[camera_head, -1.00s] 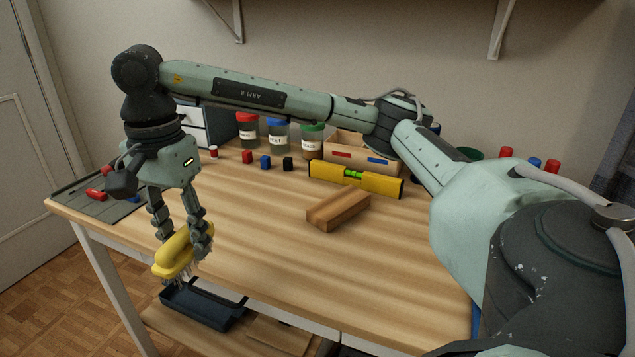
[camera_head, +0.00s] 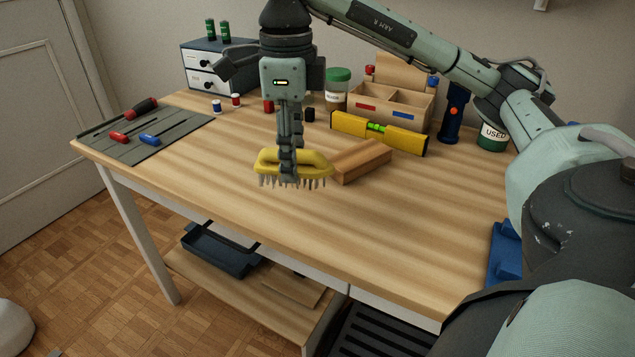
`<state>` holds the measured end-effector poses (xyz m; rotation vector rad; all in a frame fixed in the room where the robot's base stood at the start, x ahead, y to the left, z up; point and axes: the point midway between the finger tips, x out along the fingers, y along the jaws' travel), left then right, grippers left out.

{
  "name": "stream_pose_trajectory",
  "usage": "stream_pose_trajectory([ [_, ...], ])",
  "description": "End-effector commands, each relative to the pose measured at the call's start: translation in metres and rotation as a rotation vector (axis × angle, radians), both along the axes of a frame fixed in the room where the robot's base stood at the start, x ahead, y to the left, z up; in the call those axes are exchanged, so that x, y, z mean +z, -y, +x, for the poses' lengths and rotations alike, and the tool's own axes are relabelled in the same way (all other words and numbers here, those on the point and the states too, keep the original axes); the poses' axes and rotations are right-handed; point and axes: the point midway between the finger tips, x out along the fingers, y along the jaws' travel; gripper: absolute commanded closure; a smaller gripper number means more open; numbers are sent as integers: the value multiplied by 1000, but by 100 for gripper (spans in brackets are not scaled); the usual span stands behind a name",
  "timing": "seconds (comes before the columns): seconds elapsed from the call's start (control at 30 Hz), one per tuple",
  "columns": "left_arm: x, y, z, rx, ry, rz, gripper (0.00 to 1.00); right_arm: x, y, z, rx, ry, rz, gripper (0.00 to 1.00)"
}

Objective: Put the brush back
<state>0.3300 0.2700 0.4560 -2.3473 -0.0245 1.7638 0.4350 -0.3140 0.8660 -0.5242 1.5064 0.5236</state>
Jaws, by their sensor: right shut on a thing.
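The yellow brush (camera_head: 312,162) has grey bristles pointing down. My right gripper (camera_head: 288,165) is shut on its handle and holds it above the desk's wooden top (camera_head: 215,185), left of a wooden block (camera_head: 360,160). A dark blue tray (camera_head: 220,250) lies on the lower shelf under the desk's front edge. It looks empty. My left gripper is not in view.
A yellow spirit level (camera_head: 380,132) and a wooden divided box (camera_head: 400,104) stand behind the block. A grey mat (camera_head: 145,137) with small tools lies at the left corner, near a drawer unit (camera_head: 203,82). The desk's front middle is clear.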

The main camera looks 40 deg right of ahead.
Motion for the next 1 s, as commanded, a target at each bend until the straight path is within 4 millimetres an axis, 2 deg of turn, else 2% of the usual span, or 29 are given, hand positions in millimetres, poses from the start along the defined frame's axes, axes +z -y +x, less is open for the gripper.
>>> stream_pose_trajectory([
  [0.03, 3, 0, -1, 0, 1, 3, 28, -9, 11, -7, -6, -4, -5, 88],
  [0.1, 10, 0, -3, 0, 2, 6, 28, -14, 21, -12, -5, -3, -5, 88],
  [0.23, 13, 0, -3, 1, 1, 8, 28, -20, 31, -18, -1, -1, -2, 88],
  [0.37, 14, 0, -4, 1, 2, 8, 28, -28, 33, -20, 3, -2, -1, 88],
  [0.6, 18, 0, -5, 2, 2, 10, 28, -59, 33, -20, 1, -2, -1, 88],
  [1.0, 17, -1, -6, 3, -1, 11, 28, -64, 32, -19, 2, 1, 0, 88],
])
